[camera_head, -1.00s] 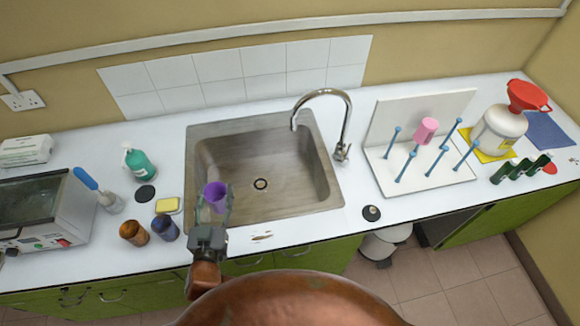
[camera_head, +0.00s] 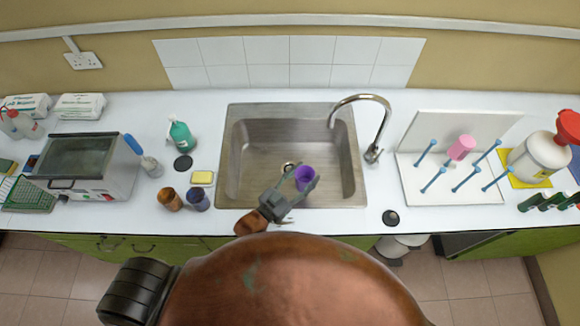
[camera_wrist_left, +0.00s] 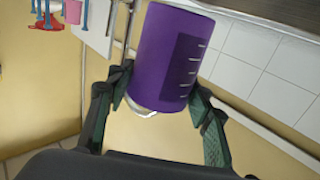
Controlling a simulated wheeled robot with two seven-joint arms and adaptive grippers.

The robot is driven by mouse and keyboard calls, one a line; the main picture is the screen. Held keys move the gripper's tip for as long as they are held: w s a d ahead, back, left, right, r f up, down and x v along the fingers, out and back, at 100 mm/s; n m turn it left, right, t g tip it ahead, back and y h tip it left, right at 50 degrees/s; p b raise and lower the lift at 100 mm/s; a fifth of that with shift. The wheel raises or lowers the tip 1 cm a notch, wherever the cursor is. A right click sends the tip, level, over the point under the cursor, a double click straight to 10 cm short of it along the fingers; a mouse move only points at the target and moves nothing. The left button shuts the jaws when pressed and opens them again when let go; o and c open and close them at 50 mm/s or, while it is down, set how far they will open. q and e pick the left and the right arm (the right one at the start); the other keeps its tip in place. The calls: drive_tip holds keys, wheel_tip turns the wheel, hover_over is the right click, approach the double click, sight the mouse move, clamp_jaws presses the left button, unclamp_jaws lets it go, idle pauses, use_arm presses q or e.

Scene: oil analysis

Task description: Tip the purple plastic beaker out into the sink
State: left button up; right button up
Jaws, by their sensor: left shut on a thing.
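The purple plastic beaker (camera_head: 304,178) is held over the front part of the sink (camera_head: 226,150), right of the drain in the head view. My left gripper (camera_head: 296,184) is shut on it, reaching in over the sink's front edge. In the left wrist view, the beaker (camera_wrist_left: 168,55) sits between the two fingers of the gripper (camera_wrist_left: 158,98), its pale graduation marks showing. I cannot tell its exact tilt or whether anything is inside. The right gripper is not in view.
The tap (camera_head: 374,120) arches over the sink's back right corner. A pegged drying rack (camera_head: 450,188) with a pink beaker (camera_head: 461,147) stands to the right.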

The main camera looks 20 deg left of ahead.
use_arm(q)
drive_tip(key=shift+d+f, duration=0.15)
drive_tip(key=shift+f, duration=0.25)
drive_tip(key=shift+f, duration=0.1)
